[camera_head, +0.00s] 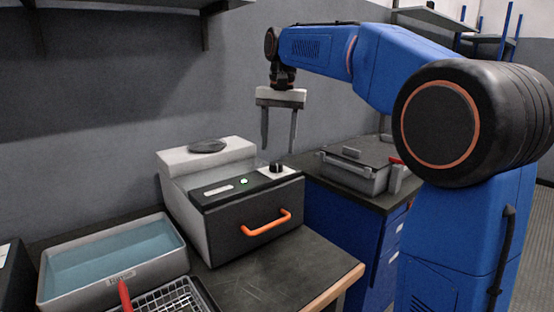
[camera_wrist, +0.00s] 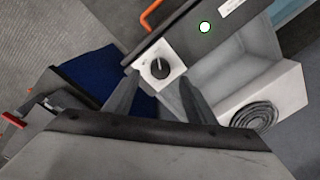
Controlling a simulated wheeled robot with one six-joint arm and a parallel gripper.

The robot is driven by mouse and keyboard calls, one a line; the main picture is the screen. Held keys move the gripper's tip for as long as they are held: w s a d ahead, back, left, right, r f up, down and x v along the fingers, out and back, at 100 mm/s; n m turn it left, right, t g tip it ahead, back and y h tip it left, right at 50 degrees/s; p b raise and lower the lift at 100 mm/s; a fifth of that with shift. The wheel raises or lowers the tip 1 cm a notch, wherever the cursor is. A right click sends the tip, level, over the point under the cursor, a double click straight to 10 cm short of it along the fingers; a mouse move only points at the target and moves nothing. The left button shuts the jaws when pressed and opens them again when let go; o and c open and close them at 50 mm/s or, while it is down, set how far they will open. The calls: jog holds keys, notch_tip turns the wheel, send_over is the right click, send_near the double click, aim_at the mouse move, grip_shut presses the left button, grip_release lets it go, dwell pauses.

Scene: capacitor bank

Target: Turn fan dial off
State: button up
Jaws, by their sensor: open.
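The fan dial (camera_head: 276,166) is a black knob on a white plate, at the right end of the top panel of a grey and black box unit (camera_head: 245,222). In the wrist view the dial (camera_wrist: 160,68) shows a light pointer line and lies between my fingers in the picture. My gripper (camera_head: 278,150) is open and points down above the dial, with its fingertips seemingly just over it. I cannot tell whether the fingers touch the dial. In the wrist view my gripper (camera_wrist: 158,82) holds nothing.
The unit has an orange handle (camera_head: 266,222) in front, a green light (camera_head: 243,181) and a round vent (camera_head: 207,146) on top. A basin of water (camera_head: 115,262) and a wire basket (camera_head: 165,298) stand to the left. A lidded metal box (camera_head: 352,175) stands to the right.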

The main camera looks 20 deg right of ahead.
aim_at(277, 163)
jog(key=shift+w+a+f, duration=0.1)
jog(key=shift+a+f, duration=0.05)
jog(key=shift+f, duration=2.6)
jog(key=c, duration=1)
